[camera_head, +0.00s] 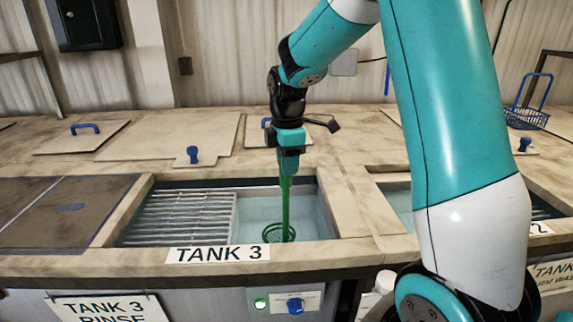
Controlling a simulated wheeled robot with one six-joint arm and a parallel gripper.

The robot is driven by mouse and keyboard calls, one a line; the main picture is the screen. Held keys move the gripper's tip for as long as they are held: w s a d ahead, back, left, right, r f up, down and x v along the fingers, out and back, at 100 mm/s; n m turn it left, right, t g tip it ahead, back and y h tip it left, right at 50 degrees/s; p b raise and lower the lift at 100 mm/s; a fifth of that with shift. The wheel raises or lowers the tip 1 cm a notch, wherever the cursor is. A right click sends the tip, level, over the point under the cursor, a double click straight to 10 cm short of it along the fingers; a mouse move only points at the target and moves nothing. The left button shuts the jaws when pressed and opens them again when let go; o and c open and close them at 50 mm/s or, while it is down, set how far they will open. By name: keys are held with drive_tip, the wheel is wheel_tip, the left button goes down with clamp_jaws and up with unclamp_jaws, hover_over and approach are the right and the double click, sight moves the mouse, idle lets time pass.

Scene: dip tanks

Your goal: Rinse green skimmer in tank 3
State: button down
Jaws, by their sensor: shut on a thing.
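The green skimmer (285,205) hangs upright from my gripper (289,160), handle up and round head down. My gripper is shut on the top of its handle, above the right part of tank 3 (325,200). The skimmer's head shows inside the tank opening, at or in the pale water (255,214); I cannot tell how deep. A metal slatted rack (180,218) fills the left part of the tank. A "TANK 3" label (217,253) is on the front rim.
Another open tank (397,198) is at right, partly behind my arm. A blue basket (526,117) stands at the back right. Lids with blue handles (85,128) lie behind the tanks. A dark cover (65,210) is at left. A blue knob (295,304) is on the front panel.

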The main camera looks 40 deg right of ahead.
wheel_tip(320, 180, up, 9)
drive_tip(key=p, duration=0.6)
drive_tip(key=shift+f, duration=0.1)
